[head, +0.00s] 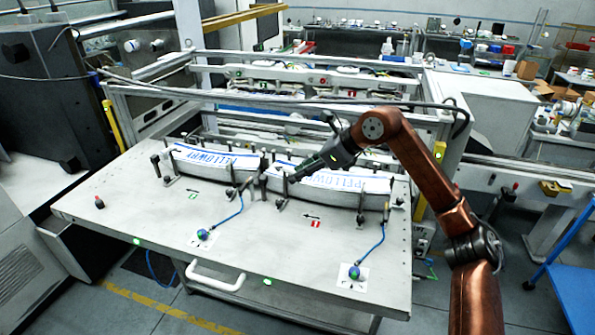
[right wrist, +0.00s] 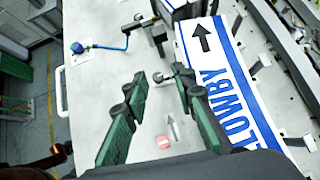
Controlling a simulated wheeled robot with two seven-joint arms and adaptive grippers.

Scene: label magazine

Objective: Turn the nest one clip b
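Two long white label stacks with blue lettering lie in the nests on the table, a left stack (head: 215,158) and a right stack (head: 345,180). Dark upright clips stand along their front edges, one of them a clip (head: 283,203) at the right stack's left end. My right gripper (head: 291,178) reaches in from the right over that end. In the right wrist view its two dark green fingers (right wrist: 163,79) are apart, with a small metal clip knob (right wrist: 183,72) close to the right fingertip. I cannot tell whether they touch. My left gripper is not in view.
A blue cable runs from a left blue knob (head: 203,234); another blue knob (head: 354,272) sits at the right front. A red tag (head: 315,224) and a green tag (head: 193,196) mark the tabletop. Rails and a frame stand behind. The table's front is mostly clear.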

